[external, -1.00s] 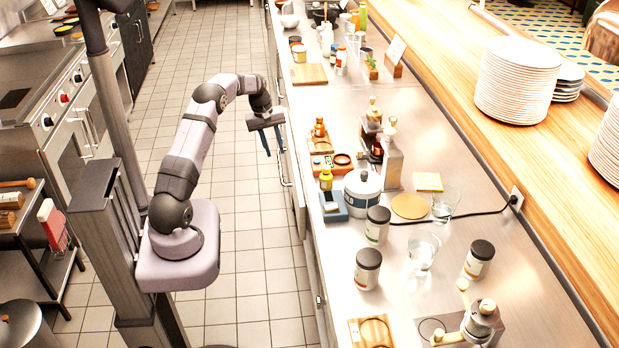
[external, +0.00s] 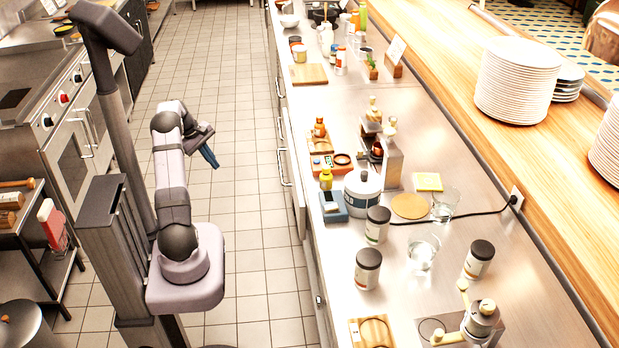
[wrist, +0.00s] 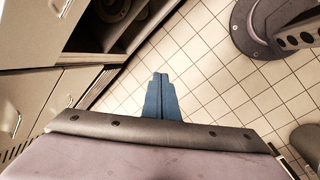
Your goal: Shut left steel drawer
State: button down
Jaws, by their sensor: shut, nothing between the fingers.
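Steel drawer fronts (external: 294,185) with bar handles run along the aisle side of the counter in the external view. I cannot tell there which one is the left drawer, or whether it stands a little out. My gripper (external: 213,163) hangs over the tiled aisle, apart from the fronts, with its blue fingers pointing down and right. In the wrist view its blue fingers (wrist: 158,78) are together and empty over the floor. Pale cabinet fronts (wrist: 30,105) with handles fill the left of that view, and a dark open compartment (wrist: 105,28) shows at the top.
The steel counter (external: 340,265) carries jars, bottles, a pot and glasses. Ovens (external: 75,155) line the left side of the aisle. The tiled floor (external: 240,100) between is clear. A dark round base (wrist: 250,30) shows at the wrist view's top right.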

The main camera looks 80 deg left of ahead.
jog(key=w+d+r+n+t, duration=0.3)
jog(key=w+r+n+t, duration=0.1)
jog(key=w+n, duration=0.4)
jog(key=n+t, duration=0.1)
jog(key=n, duration=0.1)
jog(key=shift+w+d+n+t+h, duration=0.3)
jog(key=shift+w+h, duration=0.1)
jog(key=w+f+p, duration=0.1)
jog(key=w+f, duration=0.4)
jog(key=w, duration=0.6)
jog(key=shift+w+f+p, duration=0.3)
